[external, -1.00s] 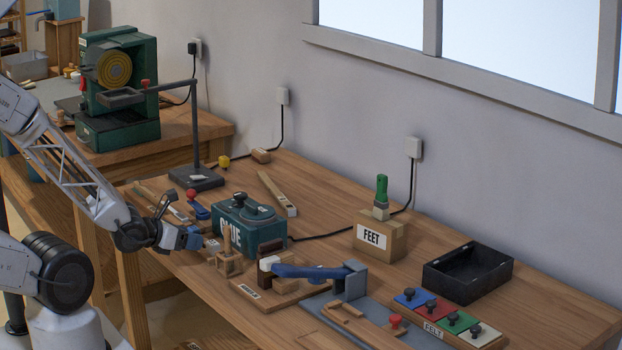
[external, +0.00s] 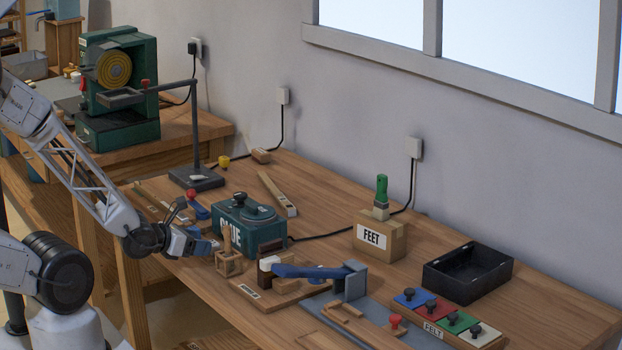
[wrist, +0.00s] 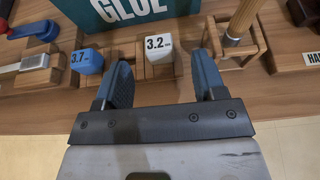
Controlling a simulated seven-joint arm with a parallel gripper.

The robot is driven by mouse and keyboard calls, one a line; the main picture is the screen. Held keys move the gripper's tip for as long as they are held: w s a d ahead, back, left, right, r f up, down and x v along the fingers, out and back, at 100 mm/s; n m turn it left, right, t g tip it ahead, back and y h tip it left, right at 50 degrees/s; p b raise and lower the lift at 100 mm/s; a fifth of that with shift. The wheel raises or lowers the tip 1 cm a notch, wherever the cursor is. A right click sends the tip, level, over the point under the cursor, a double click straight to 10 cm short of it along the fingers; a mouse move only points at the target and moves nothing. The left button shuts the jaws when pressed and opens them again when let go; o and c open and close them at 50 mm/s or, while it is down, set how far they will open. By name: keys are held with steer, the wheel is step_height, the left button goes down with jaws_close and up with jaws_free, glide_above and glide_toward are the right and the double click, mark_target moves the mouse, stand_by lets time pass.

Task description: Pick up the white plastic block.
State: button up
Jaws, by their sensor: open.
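A small white block (wrist: 159,67) marked "3.2" shows in the wrist view, in front of the green GLUE box (wrist: 130,12). My gripper (wrist: 161,78) is open, with one blue-grey finger to each side of the block's line. The block appears in the gap near the fingertips; I cannot tell whether it is between them or just beyond. Nothing is held. In the external view my gripper (external: 205,246) is low at the bench's front edge, left of the GLUE box (external: 250,224). I cannot make out the white block clearly there.
A blue block (wrist: 87,62) marked "3.7" lies close left of the left finger. A wooden stand with an upright handle (wrist: 240,25) is close on the right.

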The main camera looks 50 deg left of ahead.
mark_target(213, 250)
steer(key=shift+w, duration=0.1)
steer(key=shift+x, duration=2.55)
steer(key=shift+r, duration=0.1)
steer(key=shift+c, duration=0.3)
steer(key=c, duration=0.9)
